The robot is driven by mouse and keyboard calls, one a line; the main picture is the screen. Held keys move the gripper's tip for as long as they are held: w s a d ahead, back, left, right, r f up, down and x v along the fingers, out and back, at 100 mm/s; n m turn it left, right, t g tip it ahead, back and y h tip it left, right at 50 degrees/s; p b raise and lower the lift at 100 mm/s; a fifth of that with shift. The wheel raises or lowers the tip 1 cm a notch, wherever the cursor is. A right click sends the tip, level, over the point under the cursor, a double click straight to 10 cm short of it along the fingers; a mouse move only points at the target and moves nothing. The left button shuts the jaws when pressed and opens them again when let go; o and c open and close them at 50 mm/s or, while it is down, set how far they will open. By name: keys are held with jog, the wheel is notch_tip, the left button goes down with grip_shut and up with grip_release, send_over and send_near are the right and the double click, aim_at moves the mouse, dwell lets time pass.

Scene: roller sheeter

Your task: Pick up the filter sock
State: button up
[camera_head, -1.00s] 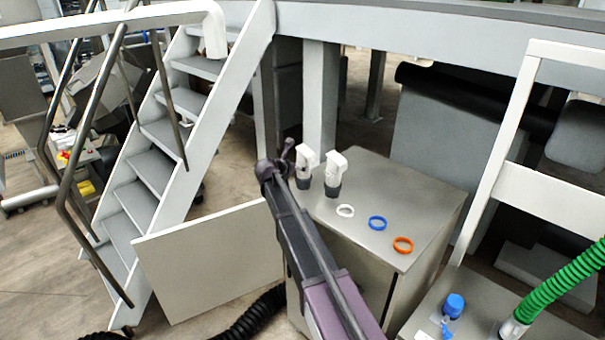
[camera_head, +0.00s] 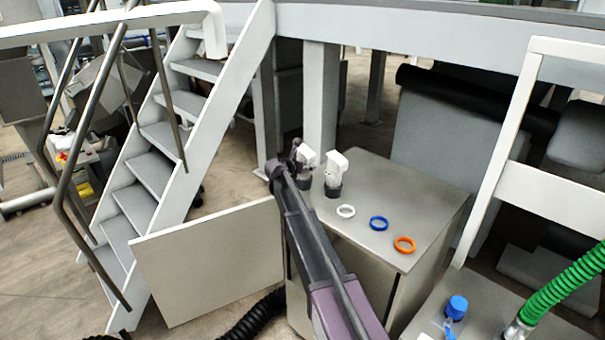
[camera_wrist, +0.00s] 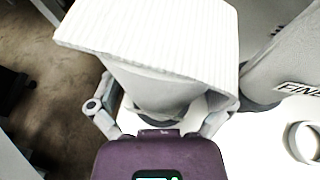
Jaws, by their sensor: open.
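Two similar filter socks, each with a white bent-over top and a grey lower part, stand upright on the grey cabinet (camera_head: 400,178). The left sock (camera_head: 306,160) is partly hidden by my gripper (camera_head: 293,158). In the wrist view this left sock (camera_wrist: 150,45) fills the upper middle, with a ribbed white flap over a grey body. My open gripper (camera_wrist: 165,108) has a finger on either side of its body; I cannot tell whether they touch it. The right sock (camera_head: 335,170) stands just beside it; in the wrist view it (camera_wrist: 285,65) shows lettering beginning "FIN".
A white ring (camera_head: 345,211), a blue ring (camera_head: 378,223) and an orange ring (camera_head: 404,245) lie on the cabinet top. A white panel (camera_head: 210,262) and metal stairs (camera_head: 150,180) stand left. A green hose (camera_head: 565,285) and blue-capped item (camera_head: 456,307) are at lower right.

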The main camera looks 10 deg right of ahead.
aim_at(300, 156)
dwell(0.6)
jog(key=c, duration=1.1)
jog(key=shift+w+r, duration=0.1)
jog(key=shift+r, duration=0.1)
notch_tip(300, 156, up, 4)
jog(key=p, duration=0.4)
jog(key=shift+f, duration=0.1)
jog(key=s+d+p, duration=0.1)
jog(key=s, duration=1.5)
jog(key=shift+d+r, duration=0.4)
jog(key=shift+r, duration=0.15)
jog(key=shift+r+p, duration=0.65)
jog(key=shift+p, duration=0.15)
jog(key=shift+f, duration=0.15)
